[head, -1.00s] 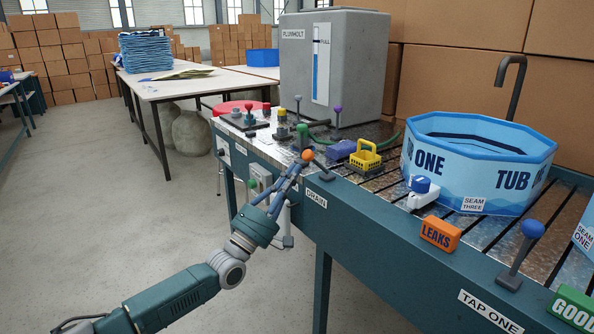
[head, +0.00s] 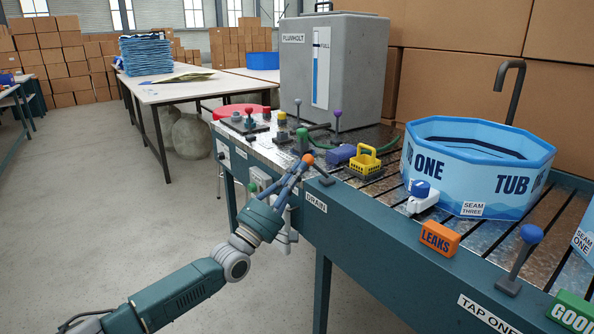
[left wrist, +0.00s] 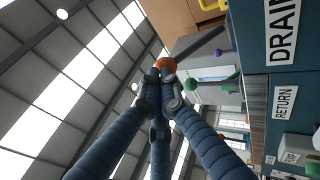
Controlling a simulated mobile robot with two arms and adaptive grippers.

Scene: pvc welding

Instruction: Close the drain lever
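The drain lever has an orange ball knob (head: 307,158) on a dark stem. It leans left over the bench edge, above the label DRAIN (head: 316,202). My left gripper (head: 299,168) is at the knob, its blue fingers reaching up from the lower left. In the left wrist view, the fingertips (left wrist: 161,82) are drawn together just short of the orange knob (left wrist: 167,64) and overlap its lower edge. I see nothing held between them; whether they touch the knob is unclear. My right gripper is not in view.
A green knob (head: 302,134) stands close behind the drain lever. The blue tub (head: 430,166) and a blue-knobbed lever (head: 532,232) are farther right.

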